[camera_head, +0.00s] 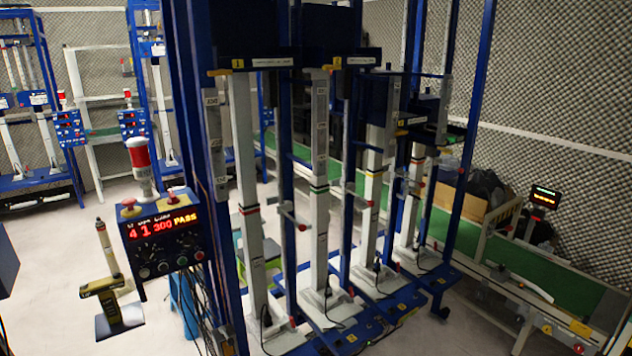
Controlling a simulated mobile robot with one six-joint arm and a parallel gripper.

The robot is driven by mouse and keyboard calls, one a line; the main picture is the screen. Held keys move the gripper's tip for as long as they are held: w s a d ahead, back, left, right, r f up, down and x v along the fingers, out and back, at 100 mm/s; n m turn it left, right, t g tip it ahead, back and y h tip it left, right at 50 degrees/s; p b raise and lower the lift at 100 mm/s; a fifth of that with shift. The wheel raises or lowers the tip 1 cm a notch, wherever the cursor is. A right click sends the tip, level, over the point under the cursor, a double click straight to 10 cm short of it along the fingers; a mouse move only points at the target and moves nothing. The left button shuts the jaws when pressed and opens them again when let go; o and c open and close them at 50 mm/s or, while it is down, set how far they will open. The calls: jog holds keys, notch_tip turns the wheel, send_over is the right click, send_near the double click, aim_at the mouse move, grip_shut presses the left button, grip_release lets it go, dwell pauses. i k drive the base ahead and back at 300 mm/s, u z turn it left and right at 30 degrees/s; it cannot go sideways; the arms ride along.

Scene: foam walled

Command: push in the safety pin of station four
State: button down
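Several tall white columns stand in a blue test rack. The first carries a yellow tag reading 1 (238,64) and the second a yellow tag reading 2 (337,62). The farthest column (409,220), at the right end of the row, appears to be station four; its number is too small to read. A small red-ended part (420,184) shows beside it, possibly its safety pin; how far in it sits I cannot tell. Similar red-ended rods stick out near the other columns, such as one (302,227) between the first two. My gripper is not in view.
A control box (162,237) showing "4 1 300 PASS" and a red-topped signal lamp (139,160) stand at the rack's left. A green conveyor (520,262) runs behind the rack, with a cardboard box (460,213).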

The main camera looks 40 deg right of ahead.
aim_at(461, 170)
jog(key=u, duration=1.25)
jog(key=k, duration=0.1)
jog(key=z, duration=2.95)
jog(key=i, duration=0.75)
jog(key=z, duration=0.25)
jog(key=k, duration=0.5)
jog(key=z, duration=0.2)
